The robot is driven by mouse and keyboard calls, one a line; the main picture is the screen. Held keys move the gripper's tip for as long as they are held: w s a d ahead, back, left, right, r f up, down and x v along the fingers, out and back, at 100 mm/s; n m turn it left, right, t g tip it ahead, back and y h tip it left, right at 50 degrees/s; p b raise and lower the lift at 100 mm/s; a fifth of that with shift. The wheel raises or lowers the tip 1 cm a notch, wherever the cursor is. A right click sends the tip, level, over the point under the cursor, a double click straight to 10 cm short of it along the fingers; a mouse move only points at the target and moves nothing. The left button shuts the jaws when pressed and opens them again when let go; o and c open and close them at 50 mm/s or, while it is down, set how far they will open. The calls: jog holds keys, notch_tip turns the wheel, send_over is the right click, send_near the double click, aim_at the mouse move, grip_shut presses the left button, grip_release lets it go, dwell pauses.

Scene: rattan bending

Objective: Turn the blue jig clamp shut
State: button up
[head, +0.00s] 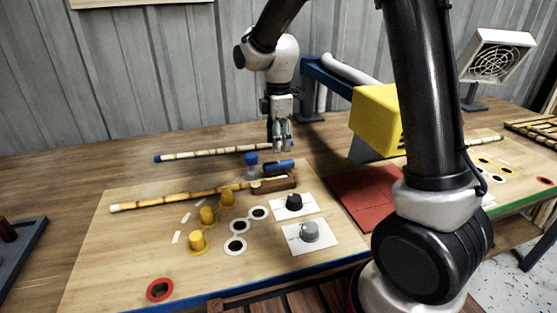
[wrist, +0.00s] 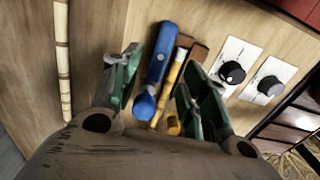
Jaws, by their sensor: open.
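The blue jig clamp (head: 279,167) shows as a blue bar over a brown wooden block (head: 274,185) on the light board. A round blue knob (head: 251,158) stands at its left. In the wrist view the blue bar (wrist: 161,52) runs lengthwise, with a round blue end (wrist: 144,106) near my gripper. A rattan pole (head: 165,197) lies across the board with its right end at the brown block. My gripper (head: 282,148) points down above and behind the clamp, open and empty. In the wrist view its green fingers lie either side of the blue bar; contact cannot be told.
Several yellow pegs (head: 207,215) stand on the board left of a black dial (head: 294,201) and a grey dial (head: 309,231). Another rattan pole (head: 210,153) lies behind. A yellow box-like machine (head: 376,118) and red mat (head: 372,194) are to the right. The board's left part is mostly clear.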

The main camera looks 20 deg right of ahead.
aim_at(279, 162)
notch_tip(279, 162, down, 7)
jog(key=shift+f, duration=0.2)
grip_shut()
dwell(0.3)
